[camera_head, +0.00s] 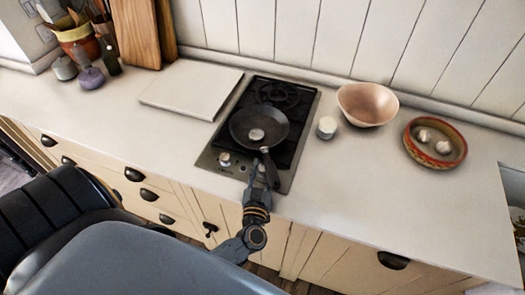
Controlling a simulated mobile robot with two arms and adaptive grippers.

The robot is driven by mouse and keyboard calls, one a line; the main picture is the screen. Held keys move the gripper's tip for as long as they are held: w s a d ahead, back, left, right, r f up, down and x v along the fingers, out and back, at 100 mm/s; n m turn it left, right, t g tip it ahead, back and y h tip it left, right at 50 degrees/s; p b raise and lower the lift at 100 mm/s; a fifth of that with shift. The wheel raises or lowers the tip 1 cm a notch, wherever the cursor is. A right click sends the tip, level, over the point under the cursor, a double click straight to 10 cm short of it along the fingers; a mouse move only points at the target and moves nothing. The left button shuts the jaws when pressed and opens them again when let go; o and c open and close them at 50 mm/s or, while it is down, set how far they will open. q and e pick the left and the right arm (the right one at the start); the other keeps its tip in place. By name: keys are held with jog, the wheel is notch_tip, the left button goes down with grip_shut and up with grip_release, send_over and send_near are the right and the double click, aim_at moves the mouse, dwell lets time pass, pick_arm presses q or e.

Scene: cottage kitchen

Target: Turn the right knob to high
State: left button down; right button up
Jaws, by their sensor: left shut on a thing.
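The stove (212,161) is a dark two-burner cooktop with a steel front strip, set in the white counter. Its left knob (225,158) is a small light knob on that strip. My left gripper (255,170) reaches the strip from the front, at the place of the right knob, beside the pan handle. It is shut on the right knob, which its fingers mostly hide, so the knob's setting cannot be read. A black frying pan (243,122) sits on the front burner with a small pale piece in it. My right gripper is out of view.
The pan's handle (270,172) points toward the front, close to my gripper. A small white-topped jar (327,127), a pinkish bowl (367,103) and a patterned dish (415,148) stand to the right. A white board (190,89) lies to the left.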

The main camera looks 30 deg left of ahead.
pick_arm(q)
jog(key=c, duration=1)
grip_release()
jog(key=v, duration=1.2)
